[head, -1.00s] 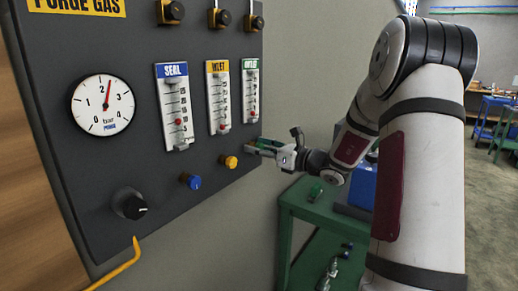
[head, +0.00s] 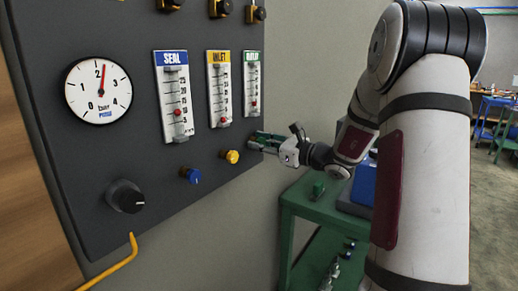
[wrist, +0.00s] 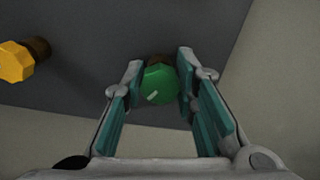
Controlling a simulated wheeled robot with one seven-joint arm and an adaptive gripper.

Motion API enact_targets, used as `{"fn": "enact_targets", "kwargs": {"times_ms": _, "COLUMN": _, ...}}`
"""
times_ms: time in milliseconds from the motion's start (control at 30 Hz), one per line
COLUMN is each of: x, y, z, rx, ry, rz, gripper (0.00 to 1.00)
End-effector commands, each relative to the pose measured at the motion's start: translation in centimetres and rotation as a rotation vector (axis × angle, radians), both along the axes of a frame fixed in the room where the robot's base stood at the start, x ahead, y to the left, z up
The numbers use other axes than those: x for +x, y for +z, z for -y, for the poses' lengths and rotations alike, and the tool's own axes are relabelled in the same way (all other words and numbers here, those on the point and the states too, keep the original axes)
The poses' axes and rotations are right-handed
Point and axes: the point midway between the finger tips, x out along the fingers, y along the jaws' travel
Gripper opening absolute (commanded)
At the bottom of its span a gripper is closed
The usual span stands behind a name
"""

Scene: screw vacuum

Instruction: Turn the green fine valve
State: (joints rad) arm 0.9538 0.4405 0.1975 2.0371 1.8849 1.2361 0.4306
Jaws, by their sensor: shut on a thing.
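The green fine valve is a round green knob (wrist: 160,85) on a dark stem in the wrist view. A short white mark on its face slants up to the right. My gripper (wrist: 161,66) is shut on this knob, with one fingertip on each side. In the head view my gripper (head: 262,141) reaches the lower right edge of the dark panel (head: 120,30), below the green-labelled flow meter (head: 252,83). That meter's red float sits low in its tube.
A yellow knob (head: 232,156) is just left of my gripper; it also shows in the wrist view (wrist: 16,62). A blue knob (head: 193,176) and a black knob (head: 127,197) are farther left. A green table (head: 312,207) stands below my arm.

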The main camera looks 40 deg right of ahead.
Motion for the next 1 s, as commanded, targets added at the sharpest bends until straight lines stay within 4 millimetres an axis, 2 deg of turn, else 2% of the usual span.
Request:
{"fn": "enact_targets", "kwargs": {"times_ms": 500, "x": 0.13, "y": -0.41, "z": -0.08, "rx": -0.422, "ry": 0.001, "rz": 0.154, "gripper": 0.00}}
{"fn": "enact_targets", "kwargs": {"times_ms": 1000, "x": 0.01, "y": -0.16, "z": -0.02, "rx": -0.596, "ry": 0.001, "rz": 0.215, "gripper": 0.00}}
